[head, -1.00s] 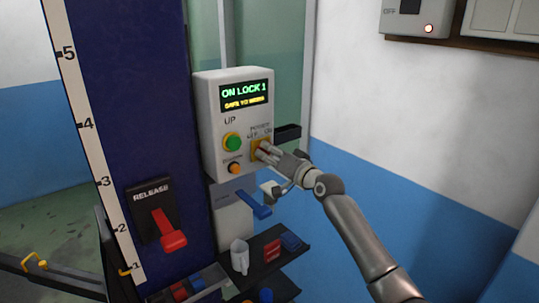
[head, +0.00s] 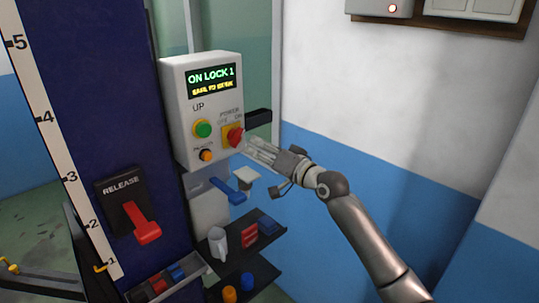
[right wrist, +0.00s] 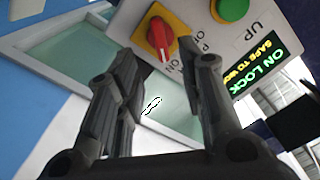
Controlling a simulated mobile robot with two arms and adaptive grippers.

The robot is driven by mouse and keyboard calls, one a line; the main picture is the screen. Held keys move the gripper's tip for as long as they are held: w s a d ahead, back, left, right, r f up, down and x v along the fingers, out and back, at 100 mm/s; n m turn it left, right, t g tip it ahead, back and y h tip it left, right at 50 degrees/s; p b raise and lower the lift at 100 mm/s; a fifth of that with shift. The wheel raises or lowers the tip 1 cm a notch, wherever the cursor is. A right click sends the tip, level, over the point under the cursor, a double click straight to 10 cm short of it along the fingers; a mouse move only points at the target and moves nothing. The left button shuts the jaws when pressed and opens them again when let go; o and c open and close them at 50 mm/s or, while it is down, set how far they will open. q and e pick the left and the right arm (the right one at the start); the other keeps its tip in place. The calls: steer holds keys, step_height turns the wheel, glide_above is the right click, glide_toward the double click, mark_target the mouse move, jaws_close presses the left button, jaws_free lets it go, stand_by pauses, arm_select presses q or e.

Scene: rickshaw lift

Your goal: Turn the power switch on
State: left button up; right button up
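The power switch is a red rotary knob (head: 236,137) on a yellow plate, low on the right of a grey control box (head: 205,75). In the right wrist view the red knob (right wrist: 160,36) has its handle pointing roughly toward the ON label. My left gripper is not in view.
A green UP button (head: 202,129) and an orange button (head: 206,155) are left of the switch. A blue lever (head: 229,190) and a shelf with a jug (head: 217,243) are below. A red release lever (head: 141,222) is on the blue column. Free room lies right of the box.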

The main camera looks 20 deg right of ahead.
steer(key=v, duration=0.3)
steer(key=shift+s, duration=0.15)
steer(key=shift+f, duration=0.1)
